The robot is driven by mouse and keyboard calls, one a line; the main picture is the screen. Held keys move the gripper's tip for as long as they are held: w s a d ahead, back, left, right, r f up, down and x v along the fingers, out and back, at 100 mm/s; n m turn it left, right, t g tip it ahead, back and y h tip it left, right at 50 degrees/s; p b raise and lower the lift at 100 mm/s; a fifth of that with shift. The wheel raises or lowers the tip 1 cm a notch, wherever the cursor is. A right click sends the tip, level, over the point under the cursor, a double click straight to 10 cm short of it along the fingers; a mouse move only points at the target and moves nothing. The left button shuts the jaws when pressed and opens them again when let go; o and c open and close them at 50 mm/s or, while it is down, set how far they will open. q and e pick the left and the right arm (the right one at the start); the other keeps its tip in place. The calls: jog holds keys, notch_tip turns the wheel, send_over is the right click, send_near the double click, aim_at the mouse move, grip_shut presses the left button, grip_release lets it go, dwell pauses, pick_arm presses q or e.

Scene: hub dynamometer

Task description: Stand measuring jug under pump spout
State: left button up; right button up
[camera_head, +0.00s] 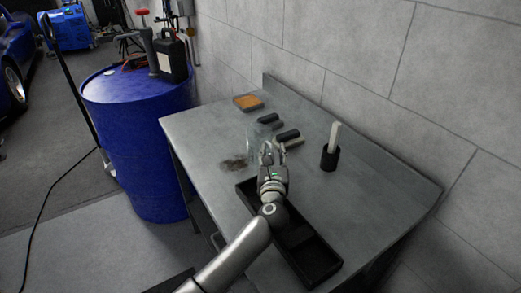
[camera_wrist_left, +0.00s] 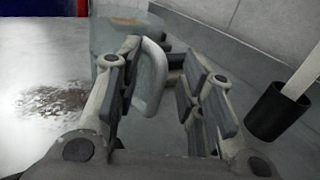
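The clear measuring jug (camera_head: 252,142) stands on the grey workbench, partly hidden behind my left gripper. In the left wrist view its clear body (camera_wrist_left: 118,36) is at the upper left, with its pale handle (camera_wrist_left: 153,78) toward me. My left gripper (camera_head: 270,150) is at the jug's handle side. Its fingers (camera_wrist_left: 160,85) are spread, and the handle shows in the gap, nearer the left finger; I cannot tell whether they touch. A grey pump (camera_head: 151,52) stands on the blue drum (camera_head: 140,130) at the left; its spout is hard to make out. My right gripper is out of view.
A black compartment tray (camera_head: 322,268) lies under my left arm. A black cup (camera_head: 329,158) with a white stick stands at right. Dark-handled tools (camera_head: 288,135) and an orange-filled tray (camera_head: 248,102) lie farther back. A dark stain (camera_head: 234,163) marks the bench. A black canister (camera_head: 172,60) stands on the drum.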

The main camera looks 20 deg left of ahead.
pick_arm(q)
grip_shut()
jog(key=shift+r, duration=0.1)
dwell(0.4)
